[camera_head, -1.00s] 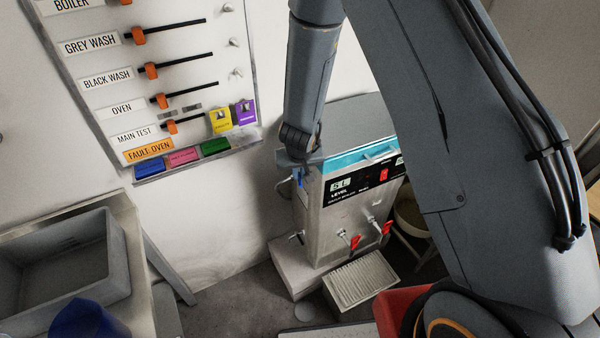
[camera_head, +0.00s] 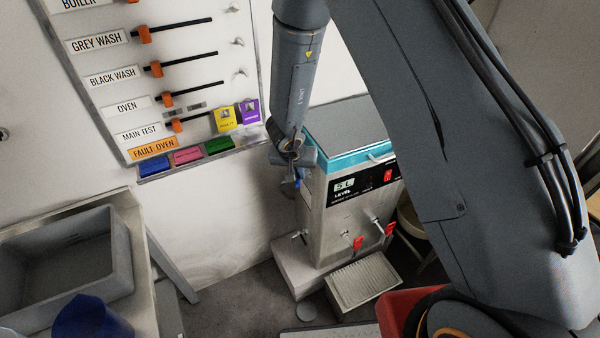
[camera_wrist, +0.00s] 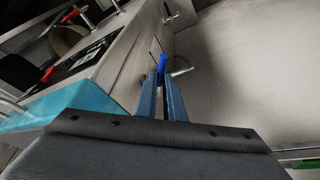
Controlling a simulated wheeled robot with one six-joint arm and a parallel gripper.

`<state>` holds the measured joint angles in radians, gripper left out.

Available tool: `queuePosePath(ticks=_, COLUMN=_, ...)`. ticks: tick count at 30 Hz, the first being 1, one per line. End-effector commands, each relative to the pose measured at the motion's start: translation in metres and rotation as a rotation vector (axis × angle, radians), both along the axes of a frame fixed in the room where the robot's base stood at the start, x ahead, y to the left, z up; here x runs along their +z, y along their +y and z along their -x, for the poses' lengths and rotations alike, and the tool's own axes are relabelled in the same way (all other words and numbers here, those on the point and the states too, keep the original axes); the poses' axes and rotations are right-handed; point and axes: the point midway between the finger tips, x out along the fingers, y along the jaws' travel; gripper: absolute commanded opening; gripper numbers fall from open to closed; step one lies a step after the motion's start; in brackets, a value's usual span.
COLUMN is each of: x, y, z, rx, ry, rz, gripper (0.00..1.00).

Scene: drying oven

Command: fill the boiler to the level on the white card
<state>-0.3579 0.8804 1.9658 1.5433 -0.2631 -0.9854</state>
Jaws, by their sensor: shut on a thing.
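The boiler (camera_head: 318,222) is a steel box with a teal band around its top and a grey lid. Its small level display (camera_head: 345,185) seems to read "5 L". My gripper (camera_head: 296,180) is at the boiler's left side, near the wall. In the wrist view my gripper (camera_wrist: 161,88) is shut on a blue tap lever (camera_wrist: 161,64), beside a short metal pipe (camera_wrist: 181,71). The white card does not show in these views.
A wall panel (camera_head: 185,110) with labelled orange sliders is at the upper left. A sink (camera_head: 75,258) and a blue container (camera_head: 90,317) are at the lower left. A ribbed drip tray (camera_head: 362,285) sits below the taps. A red object (camera_head: 405,305) is at the lower right.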

Motion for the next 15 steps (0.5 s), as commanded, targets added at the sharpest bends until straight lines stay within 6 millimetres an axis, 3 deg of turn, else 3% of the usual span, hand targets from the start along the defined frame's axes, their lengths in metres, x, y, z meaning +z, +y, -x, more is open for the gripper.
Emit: queuePosePath(ticks=15, x=-0.0016, y=0.0047, z=-0.0003, rx=-0.099, ry=0.004, rz=-0.001, gripper=0.0)
